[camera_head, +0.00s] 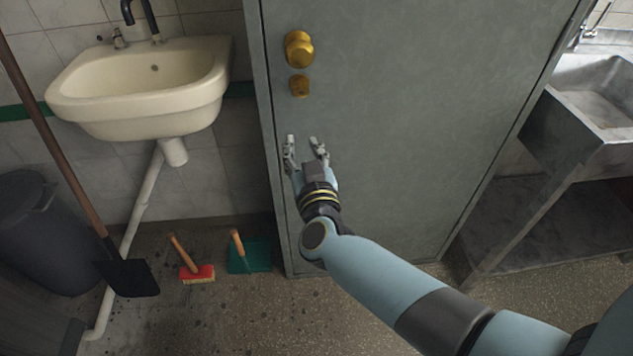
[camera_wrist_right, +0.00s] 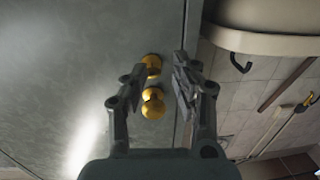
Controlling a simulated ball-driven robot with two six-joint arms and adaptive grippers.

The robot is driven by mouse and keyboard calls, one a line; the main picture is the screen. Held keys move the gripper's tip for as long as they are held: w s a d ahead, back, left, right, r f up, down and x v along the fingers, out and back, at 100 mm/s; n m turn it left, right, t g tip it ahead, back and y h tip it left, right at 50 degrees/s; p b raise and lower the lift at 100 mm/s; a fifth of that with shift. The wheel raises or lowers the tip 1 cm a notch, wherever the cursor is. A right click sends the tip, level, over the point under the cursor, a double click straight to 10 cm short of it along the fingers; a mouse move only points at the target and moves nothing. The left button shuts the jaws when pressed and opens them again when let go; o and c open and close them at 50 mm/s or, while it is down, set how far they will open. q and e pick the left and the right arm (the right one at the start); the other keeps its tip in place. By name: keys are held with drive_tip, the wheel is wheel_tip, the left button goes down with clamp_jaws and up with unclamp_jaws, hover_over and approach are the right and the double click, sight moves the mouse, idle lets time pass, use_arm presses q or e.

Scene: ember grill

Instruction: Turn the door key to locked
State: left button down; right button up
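The grey door (camera_head: 400,120) carries a round brass knob (camera_head: 298,49) near its left edge. A smaller brass lock piece (camera_head: 299,86) sits just below the knob. The key is too small to make out clearly on it. In the right wrist view the knob (camera_wrist_right: 153,103) and the lock piece (camera_wrist_right: 152,65) appear between the fingers, some way beyond them. My right gripper (camera_head: 305,148) is open and empty, below the lock piece and in front of the door; its fingers also show in the wrist view (camera_wrist_right: 158,90). My left gripper is not in view.
A cream sink (camera_head: 145,85) hangs on the wall left of the door. A shovel (camera_head: 125,275), a red brush (camera_head: 196,272), a green dustpan (camera_head: 248,258) and a dark bin (camera_head: 45,235) stand or lie below. A metal basin (camera_head: 600,100) is at right.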

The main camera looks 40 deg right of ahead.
drive_tip(key=s+a+f+n+g+y+b, duration=0.1)
drive_tip(key=s+f+y+b, duration=0.1)
drive_tip(key=f, duration=0.9)
drive_tip(key=s+a+f+n+g+y+b, duration=0.1)
drive_tip(key=s+f+b, duration=0.4)
drive_tip(key=f, duration=0.6)
drive_tip(key=shift+s+a+f+n+g+y, duration=0.3)
drive_tip(key=shift+s+a+n+y, duration=0.45)
drive_tip(key=shift+y, duration=0.45)
drive_tip(key=shift+w, duration=0.1)
drive_tip(key=s+d+f+n+g+y+b, duration=0.1)
drive_tip(key=s+d+f+g, duration=0.15)
drive_tip(key=s+f, duration=0.65)
drive_tip(key=s+d+f+n+g+b, duration=0.15)
drive_tip(key=s+f+g, duration=0.25)
drive_tip(key=s+f, duration=0.55)
drive_tip(key=s+d+f+g, duration=0.1)
drive_tip(key=s+f+g, duration=0.1)
drive_tip(key=s, duration=0.7)
drive_tip(key=s+f+g, duration=0.2)
drive_tip(key=s+g, duration=0.1)
drive_tip(key=s, duration=0.7)
drive_tip(key=shift+d+m, duration=0.3)
drive_tip(key=shift+d, duration=0.05)
drive_tip(key=shift+g, duration=0.25)
